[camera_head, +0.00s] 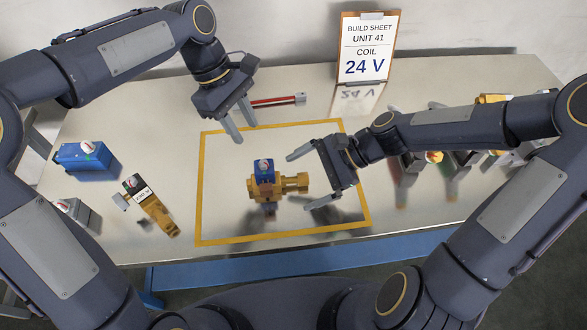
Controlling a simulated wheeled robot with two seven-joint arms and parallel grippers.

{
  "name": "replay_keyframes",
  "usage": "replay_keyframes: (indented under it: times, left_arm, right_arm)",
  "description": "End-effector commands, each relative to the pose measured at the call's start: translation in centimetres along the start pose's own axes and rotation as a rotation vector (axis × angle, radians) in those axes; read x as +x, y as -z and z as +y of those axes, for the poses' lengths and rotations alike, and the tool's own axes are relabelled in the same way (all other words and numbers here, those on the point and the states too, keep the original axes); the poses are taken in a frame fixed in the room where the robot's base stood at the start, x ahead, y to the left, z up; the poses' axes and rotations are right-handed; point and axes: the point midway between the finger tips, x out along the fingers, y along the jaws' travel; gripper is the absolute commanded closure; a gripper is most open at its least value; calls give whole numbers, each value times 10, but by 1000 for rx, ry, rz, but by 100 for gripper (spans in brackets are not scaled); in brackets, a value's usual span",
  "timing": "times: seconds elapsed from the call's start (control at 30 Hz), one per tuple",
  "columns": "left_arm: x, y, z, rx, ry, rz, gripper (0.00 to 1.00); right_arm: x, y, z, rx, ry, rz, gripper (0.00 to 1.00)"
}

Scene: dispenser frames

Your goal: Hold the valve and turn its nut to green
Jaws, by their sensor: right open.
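The valve (257,194) has a brass body with a blue block on it. It stands inside the yellow outline, with a brass side port (296,183) to the right. A small red-and-white nut (264,164) shows on top; its exact setting is too small to tell. My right gripper (298,182) is open, its fingers reaching from the right on either side of the side port, with no clear contact. My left gripper (245,134) is above and behind the valve, its two fingers apart with nothing between them.
A red-and-silver tool (279,101) lies behind the outline. A blue coil (88,158) and a brass part with a label (153,210) lie at left. More valve parts sit at right, partly behind my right arm.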

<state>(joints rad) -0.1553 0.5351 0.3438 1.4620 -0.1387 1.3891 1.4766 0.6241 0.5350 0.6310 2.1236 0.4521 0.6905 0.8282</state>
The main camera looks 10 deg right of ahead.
Motion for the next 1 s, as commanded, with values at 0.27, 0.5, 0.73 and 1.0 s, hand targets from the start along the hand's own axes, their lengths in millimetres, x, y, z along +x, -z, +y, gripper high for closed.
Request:
replay_keyframes:
  times: [0.27,0.5,0.73,1.0]
  left_arm:
    - [0,0,0,0,0,0,64]
    - [0,0,0,0,0,0,64]
    - [0,0,0,0,0,0,64]
    - [0,0,0,0,0,0,64]
  right_arm:
    - [22,0,-26,274,59,-206,1]
    - [38,-4,-31,311,64,-237,1]
    - [74,-12,-34,310,62,-237,1]
    - [97,-17,-37,308,66,-232,1]
